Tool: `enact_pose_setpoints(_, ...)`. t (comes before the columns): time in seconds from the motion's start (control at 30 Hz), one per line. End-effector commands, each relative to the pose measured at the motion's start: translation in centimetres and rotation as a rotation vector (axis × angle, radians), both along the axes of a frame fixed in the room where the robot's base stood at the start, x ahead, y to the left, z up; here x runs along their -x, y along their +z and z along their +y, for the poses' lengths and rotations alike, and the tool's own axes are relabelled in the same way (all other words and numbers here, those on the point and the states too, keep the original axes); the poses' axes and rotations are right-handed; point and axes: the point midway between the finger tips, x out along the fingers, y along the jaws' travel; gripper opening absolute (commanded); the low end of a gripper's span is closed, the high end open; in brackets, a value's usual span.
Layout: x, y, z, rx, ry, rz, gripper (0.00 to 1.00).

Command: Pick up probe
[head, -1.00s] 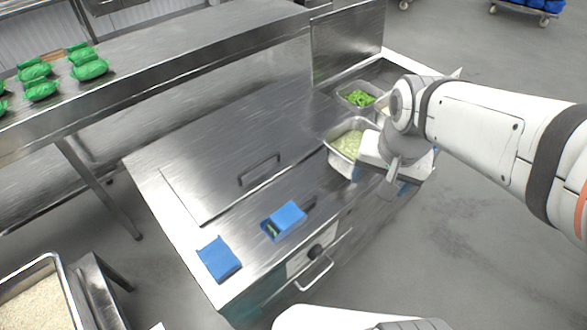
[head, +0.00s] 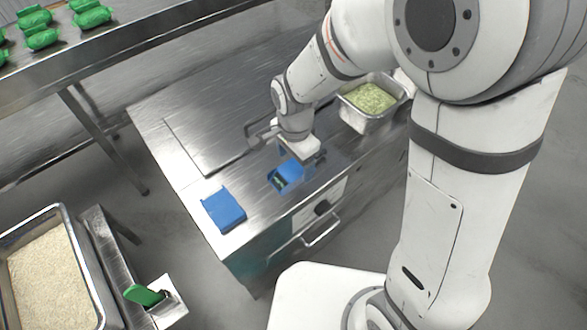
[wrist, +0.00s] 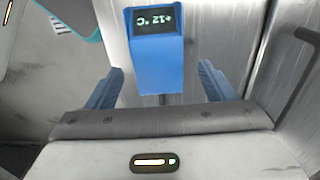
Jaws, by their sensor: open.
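The probe (head: 287,175) is a blue box-shaped device lying on the steel counter near its front edge. In the wrist view the probe (wrist: 158,62) shows a dark display reading +12 °C, and a thin dark rod shows at its near end. My gripper (head: 301,156) is at the probe's right end in the head view. In the wrist view my gripper (wrist: 160,78) is open, with one blue finger on each side of the probe's near part. Gaps show between the fingers and the body. Contact with the counter cannot be told.
A flat blue item (head: 223,210) lies left of the probe. A pan of pale food (head: 345,114) stands to the right. The counter's lid handle (head: 259,129) is just behind my gripper. A rice tray (head: 70,222) and a green-handled tool (head: 145,296) are at lower left.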

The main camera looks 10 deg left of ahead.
Motion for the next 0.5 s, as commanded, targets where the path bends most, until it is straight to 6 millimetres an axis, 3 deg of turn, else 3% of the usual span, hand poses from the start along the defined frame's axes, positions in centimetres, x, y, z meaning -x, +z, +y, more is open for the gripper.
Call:
enact_pose_setpoints(0.2, 0.2, -2.9, -0.1, 0.002, 0.001, 0.003, 0.76)
enact_pose_setpoints(0.5, 0.2, -3.3, -0.1, 0.000, 0.002, 0.000, 0.76)
